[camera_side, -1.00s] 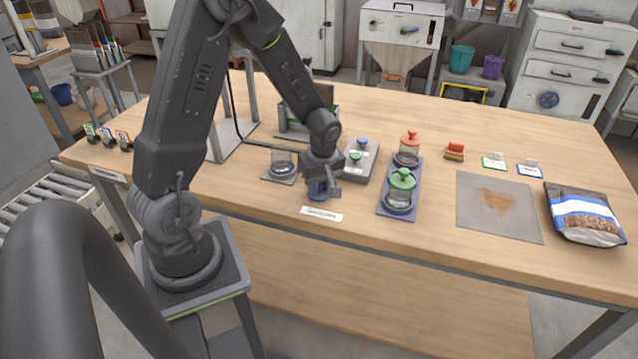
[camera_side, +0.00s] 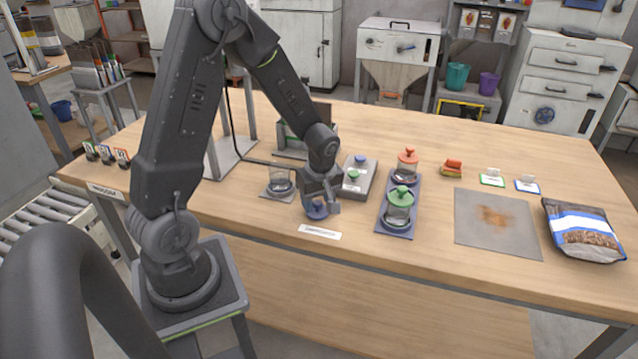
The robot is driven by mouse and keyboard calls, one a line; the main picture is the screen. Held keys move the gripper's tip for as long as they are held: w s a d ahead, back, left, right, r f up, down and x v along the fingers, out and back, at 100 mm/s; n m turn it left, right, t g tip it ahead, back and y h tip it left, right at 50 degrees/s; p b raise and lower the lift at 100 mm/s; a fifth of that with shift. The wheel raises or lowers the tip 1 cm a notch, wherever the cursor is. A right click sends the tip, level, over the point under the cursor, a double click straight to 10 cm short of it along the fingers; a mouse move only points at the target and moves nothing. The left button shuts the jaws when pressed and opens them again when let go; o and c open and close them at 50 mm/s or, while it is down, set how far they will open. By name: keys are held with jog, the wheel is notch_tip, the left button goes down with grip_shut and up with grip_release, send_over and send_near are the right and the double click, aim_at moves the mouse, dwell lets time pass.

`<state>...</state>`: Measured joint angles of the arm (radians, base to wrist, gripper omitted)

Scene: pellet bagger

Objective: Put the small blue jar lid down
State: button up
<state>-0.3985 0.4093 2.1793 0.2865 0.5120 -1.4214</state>
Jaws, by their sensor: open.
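The small blue jar lid (camera_side: 316,211) is low at the front of the wooden table, just behind a white label strip. My gripper (camera_side: 322,205) points down right at the lid, with its fingers around or just beside it. The gripper is open. The fingers hide part of the lid, and I cannot tell whether they touch it. The lid appears to rest on the table. An uncovered glass jar (camera_side: 280,182) stands on a thin grey plate to the left of my gripper.
Close to the right are a grey box (camera_side: 366,180) with blue and green knobs and a blue-grey tray (camera_side: 394,229) holding a green-lidded jar (camera_side: 399,205) and an orange-lidded jar (camera_side: 406,167). The white label strip (camera_side: 320,231) lies in front. A stained grey mat (camera_side: 480,235) and a pellet bag (camera_side: 582,230) lie right.

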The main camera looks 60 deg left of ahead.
aim_at(321, 215)
notch_tip(321, 215, up, 11)
jog(key=d, duration=0.2)
jog(key=s+d+r+m+t+h, duration=0.1)
jog(key=s+d+r+m+t, duration=0.4)
jog(key=s+d+r+m, duration=0.6)
jog(key=s+d+m, duration=0.1)
jog(key=d+m, duration=0.2)
jog(key=m, duration=0.4)
jog(key=shift+s+r+t+h, duration=0.2)
jog(key=shift+t+h, duration=0.1)
jog(key=shift+h, duration=0.1)
jog(key=shift+o, duration=0.3)
jog(key=shift+w, duration=0.1)
